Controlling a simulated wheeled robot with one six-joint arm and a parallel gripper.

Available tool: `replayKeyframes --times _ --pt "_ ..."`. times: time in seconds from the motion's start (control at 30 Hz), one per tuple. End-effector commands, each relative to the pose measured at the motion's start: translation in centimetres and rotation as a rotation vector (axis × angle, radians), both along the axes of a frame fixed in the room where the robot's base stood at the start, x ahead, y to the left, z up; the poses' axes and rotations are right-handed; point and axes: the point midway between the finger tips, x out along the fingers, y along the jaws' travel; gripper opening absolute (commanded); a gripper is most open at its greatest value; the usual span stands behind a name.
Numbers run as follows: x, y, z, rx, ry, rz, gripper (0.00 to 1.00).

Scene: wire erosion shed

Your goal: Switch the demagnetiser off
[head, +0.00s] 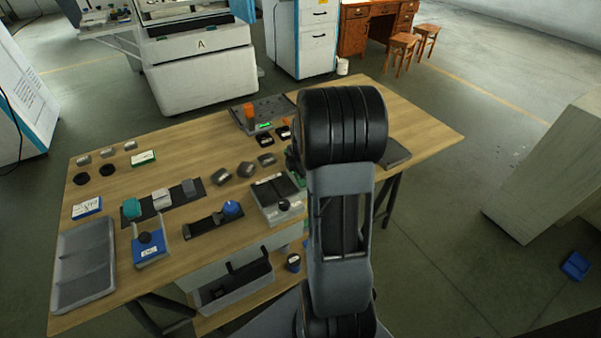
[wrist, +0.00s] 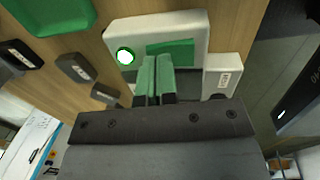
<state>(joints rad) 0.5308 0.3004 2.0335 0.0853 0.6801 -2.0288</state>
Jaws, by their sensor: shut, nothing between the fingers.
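In the wrist view a pale box, apparently the demagnetiser (wrist: 195,25), has a green panel (wrist: 185,46) on its face. A round white button with a bright green ring (wrist: 125,57) sits at the panel's left. My gripper (wrist: 157,62) is shut and empty. Its green-padded fingertips overlap the panel's lower left in this view, to the right of the button. I cannot tell whether they touch the box. In the head view my arm hides the gripper and most of what lies behind it, and I cannot pick out this box there.
A small white labelled block (wrist: 221,75) stands right of the fingers. Dark labelled blocks (wrist: 77,68) and a green tray (wrist: 50,14) lie to the left. The wooden bench (head: 330,88) also carries a grey tray (head: 82,266), a blue-based fixture (head: 151,250) and an orange-knobbed device (head: 260,113).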

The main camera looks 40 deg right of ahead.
Motion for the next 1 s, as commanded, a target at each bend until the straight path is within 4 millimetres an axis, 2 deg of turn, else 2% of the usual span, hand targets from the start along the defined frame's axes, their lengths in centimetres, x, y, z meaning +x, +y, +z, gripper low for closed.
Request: replayKeyframes --times 0.57,1.0 --pt "0.1 0.0 -0.7 0.012 0.069 0.0 0.0" --pt "-1.4 0.2 -0.5 0.015 0.074 0.0 0.0"
